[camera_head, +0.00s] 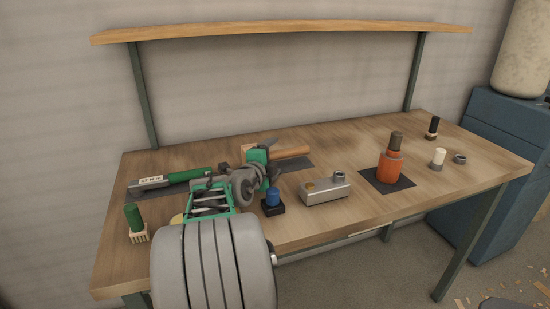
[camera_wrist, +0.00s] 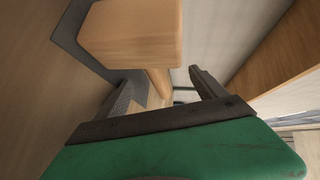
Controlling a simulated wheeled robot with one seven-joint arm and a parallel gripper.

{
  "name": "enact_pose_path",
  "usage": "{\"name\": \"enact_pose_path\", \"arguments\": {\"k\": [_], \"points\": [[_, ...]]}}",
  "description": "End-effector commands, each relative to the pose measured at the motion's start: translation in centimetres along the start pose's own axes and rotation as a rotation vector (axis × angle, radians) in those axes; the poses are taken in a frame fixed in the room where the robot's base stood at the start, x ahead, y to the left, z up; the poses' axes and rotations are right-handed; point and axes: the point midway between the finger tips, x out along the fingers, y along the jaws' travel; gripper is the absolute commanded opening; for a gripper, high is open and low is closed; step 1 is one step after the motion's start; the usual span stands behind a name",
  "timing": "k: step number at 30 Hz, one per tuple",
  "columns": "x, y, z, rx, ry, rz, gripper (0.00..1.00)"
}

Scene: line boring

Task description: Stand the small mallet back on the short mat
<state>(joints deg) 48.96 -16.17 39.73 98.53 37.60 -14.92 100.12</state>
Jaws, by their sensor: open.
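The mallet has a pale wooden block head and a round wooden handle (camera_head: 291,152). In the head view it is over the dark mat (camera_head: 298,166) at the middle back of the bench, its handle pointing right and its head mostly hidden by my gripper. In the wrist view the head (camera_wrist: 130,38) is large at the upper left, with the dark mat (camera_wrist: 70,28) behind it. My gripper (camera_head: 270,155) is open at the mallet. Its two dark fingers (camera_wrist: 165,90) are apart, and the handle shows beyond and between them. I cannot tell whether they touch it.
A green-handled tool (camera_head: 188,176) lies on a long mat at left. A green-handled brush (camera_head: 134,218), a blue-knobbed block (camera_head: 273,199) and a metal block (camera_head: 326,189) stand near the front. An orange bottle (camera_head: 391,165) stands on a square mat. A shelf (camera_head: 280,32) runs above.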

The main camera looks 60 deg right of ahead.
Motion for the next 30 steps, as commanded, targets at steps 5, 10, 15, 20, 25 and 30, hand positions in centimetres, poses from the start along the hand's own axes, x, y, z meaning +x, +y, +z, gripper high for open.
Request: {"name": "enact_pose_path", "arguments": {"k": [5,10,15,20,25,30], "points": [[-1.1,1.4,0.4,-0.010,-0.007,0.023,1.00],[-2.0,1.3,0.4,-0.009,-0.008,0.022,1.00],[-3.0,1.2,0.3,-0.009,-0.006,0.021,1.00],[-3.9,1.2,0.3,-0.008,-0.006,0.020,1.00],[-4.9,1.1,0.2,-0.007,-0.004,0.019,1.00],[-5.9,0.9,0.2,-0.006,-0.004,0.016,1.00]]}}
